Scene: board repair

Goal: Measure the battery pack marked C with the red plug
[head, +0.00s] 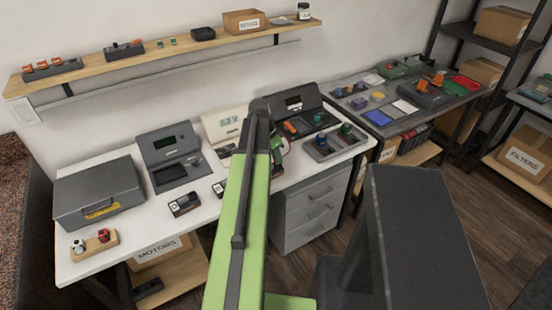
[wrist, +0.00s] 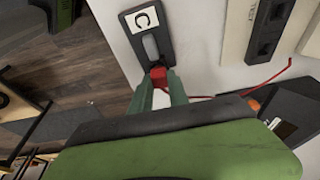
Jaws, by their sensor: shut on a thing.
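The battery pack marked C (wrist: 150,42) is dark, with a white label and a slot, and lies on the white bench near its edge in the wrist view. My gripper (wrist: 166,86) has its green fingers shut on the red plug (wrist: 158,73). The plug is at the pack's near end and overlaps it in the picture; I cannot tell whether it is seated. A red cable (wrist: 270,80) trails to the right. In the head view, my gripper (head: 277,152) is at the bench's right part, mostly behind my arm, and I cannot make out pack C there.
A cream device (head: 225,124) and a dark grey device (head: 296,106) stand at the bench's back. Another dark pack (head: 185,204) lies near the front edge. A grey case (head: 98,192) is at left. A wall shelf (head: 165,49) runs above. Drawers (head: 312,210) stand under the bench.

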